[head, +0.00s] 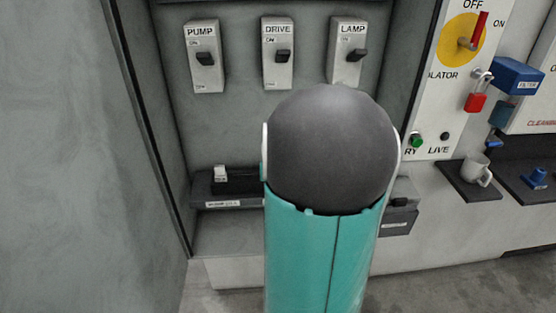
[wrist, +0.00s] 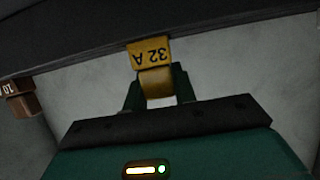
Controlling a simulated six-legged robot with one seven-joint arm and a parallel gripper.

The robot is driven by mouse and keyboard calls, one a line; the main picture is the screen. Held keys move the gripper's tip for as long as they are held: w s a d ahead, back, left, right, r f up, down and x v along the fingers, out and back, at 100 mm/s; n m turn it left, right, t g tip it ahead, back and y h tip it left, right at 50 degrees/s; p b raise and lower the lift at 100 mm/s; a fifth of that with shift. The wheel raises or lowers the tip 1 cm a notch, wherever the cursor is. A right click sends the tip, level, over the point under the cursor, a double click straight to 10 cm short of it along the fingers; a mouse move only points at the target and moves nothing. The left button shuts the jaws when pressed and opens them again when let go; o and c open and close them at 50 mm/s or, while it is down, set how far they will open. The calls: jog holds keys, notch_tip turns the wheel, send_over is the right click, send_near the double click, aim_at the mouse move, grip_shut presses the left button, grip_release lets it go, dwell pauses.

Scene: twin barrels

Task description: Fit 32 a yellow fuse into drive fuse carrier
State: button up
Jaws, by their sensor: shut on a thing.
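In the wrist view, a yellow fuse (wrist: 149,54) marked "32 A" stands between the two dark green fingers of my gripper (wrist: 157,84). My gripper is shut on it. The fuse's far end is at the lower edge of a dark band (wrist: 85,48) across the top; whether it touches or enters anything there cannot be told. In the head view my teal and grey arm covers the middle of the cabinet, hiding my gripper, the fuse and the drive fuse carrier. The DRIVE switch (head: 277,54) shows above my arm.
A brown piece (wrist: 20,100) marked "10" is at left in the wrist view. The PUMP switch (head: 204,57) and LAMP switch (head: 347,51) flank DRIVE. A labelled dark carrier (head: 240,187) lies left of my arm. A red padlock (head: 476,101) and white mug (head: 478,170) are right.

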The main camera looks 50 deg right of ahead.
jog(key=shift+f, duration=0.15)
jog(key=o, duration=1.1)
jog(key=shift+a, duration=0.1)
